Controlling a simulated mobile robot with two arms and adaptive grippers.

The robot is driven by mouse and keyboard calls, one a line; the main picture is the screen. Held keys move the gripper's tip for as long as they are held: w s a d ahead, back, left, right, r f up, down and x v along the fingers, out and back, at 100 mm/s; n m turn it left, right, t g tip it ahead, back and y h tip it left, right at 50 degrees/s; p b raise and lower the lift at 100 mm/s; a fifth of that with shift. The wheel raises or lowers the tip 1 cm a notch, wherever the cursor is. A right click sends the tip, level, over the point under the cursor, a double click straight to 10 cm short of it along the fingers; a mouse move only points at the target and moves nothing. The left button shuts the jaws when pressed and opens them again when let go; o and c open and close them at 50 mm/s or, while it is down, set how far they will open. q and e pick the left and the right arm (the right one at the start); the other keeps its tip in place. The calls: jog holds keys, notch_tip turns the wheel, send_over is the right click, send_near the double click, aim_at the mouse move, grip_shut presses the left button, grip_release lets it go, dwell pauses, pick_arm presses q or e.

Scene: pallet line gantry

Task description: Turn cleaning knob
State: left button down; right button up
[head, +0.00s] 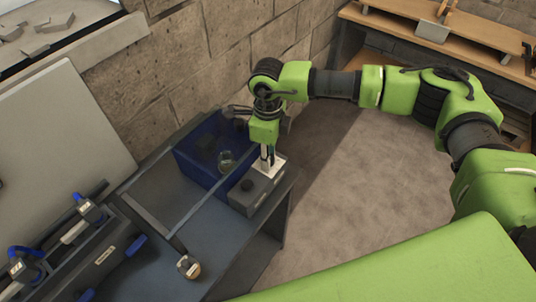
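A small grey box (262,194) with a pale label on its front stands at the right end of the dark bench. A dark round knob (247,185) is on its top, towards the left. My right gripper (268,160) points down at the back right of this box, just beside the knob. The tips are small and partly hidden, so I cannot tell whether they are open or touch the box. Another round knob (188,266) with a pale label sits at the bench's front edge. My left gripper is not in view.
A blue see-through tank (205,150) with a small glass-like item (226,160) stands left of the gripper. A dark rail crosses the bench (230,245). Blue-handled fittings (88,208) are at the left. A stone wall (190,62) rises behind; open floor lies right.

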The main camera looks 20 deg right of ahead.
jog(key=shift+c, duration=1.2)
jog(key=shift+o, duration=0.2)
jog(key=n+b, duration=0.1)
jog(key=b, duration=0.1)
jog(key=n+b, duration=0.1)
jog(key=b, duration=0.1)
jog(key=shift+f+n, duration=0.25)
jog(key=shift+n, duration=0.15)
jog(key=n+b, duration=0.1)
jog(key=b, duration=0.1)
jog(key=shift+r+n+b, duration=0.1)
jog(key=shift+n+b, duration=0.2)
jog(key=shift+n, duration=0.1)
jog(key=shift+r+n+b, duration=0.15)
jog(key=shift+n+b, duration=0.4)
jog(key=shift+n, duration=0.05)
jog(key=o, duration=1)
jog(key=shift+o, duration=0.5)
jog(key=shift+r, duration=0.1)
